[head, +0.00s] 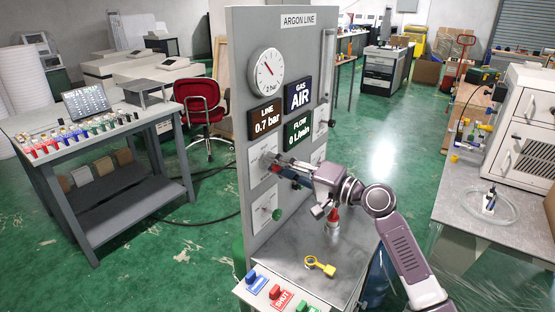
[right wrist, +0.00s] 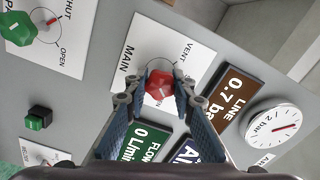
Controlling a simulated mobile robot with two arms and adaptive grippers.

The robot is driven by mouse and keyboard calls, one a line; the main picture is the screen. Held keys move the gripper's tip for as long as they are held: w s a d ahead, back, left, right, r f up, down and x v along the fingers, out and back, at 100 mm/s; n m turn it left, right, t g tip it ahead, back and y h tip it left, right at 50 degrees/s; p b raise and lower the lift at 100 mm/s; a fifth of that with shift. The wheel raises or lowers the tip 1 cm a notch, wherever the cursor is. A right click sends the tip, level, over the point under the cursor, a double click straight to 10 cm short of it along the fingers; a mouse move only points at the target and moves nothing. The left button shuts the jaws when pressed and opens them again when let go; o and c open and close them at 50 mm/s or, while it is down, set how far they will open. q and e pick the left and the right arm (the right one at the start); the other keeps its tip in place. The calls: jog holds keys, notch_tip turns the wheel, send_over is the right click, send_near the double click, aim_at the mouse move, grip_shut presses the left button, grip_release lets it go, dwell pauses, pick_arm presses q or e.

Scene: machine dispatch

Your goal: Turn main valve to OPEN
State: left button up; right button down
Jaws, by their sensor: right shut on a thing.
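The red main valve knob (right wrist: 159,86) sits on a white plate (right wrist: 137,55) marked MAIN and VENT. The knob's pointer is hidden, so I cannot tell its exact setting. My right gripper (right wrist: 159,88) is shut on the knob, one blue-padded finger on each side. In the head view my right gripper (head: 274,164) reaches the main valve plate (head: 258,183) from the right and covers most of the knob. The grey panel (head: 312,45) is headed ARGON LINE. My left gripper is not in view.
The gauge (head: 266,72) is above the LINE 0.7 bar display (head: 265,119). Other displays read GAS AIR (head: 298,95) and FLOW 0 L/min (head: 298,131). A green knob (head: 277,214) is below the main valve.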

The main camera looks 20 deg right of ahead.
jog(key=shift+m+p, duration=0.95)
jog(key=shift+m, duration=0.75)
jog(key=c, duration=1.6)
grip_release()
jog(key=shift+d, duration=0.1)
jog(key=v, duration=1.2)
jog(key=shift+f, duration=0.1)
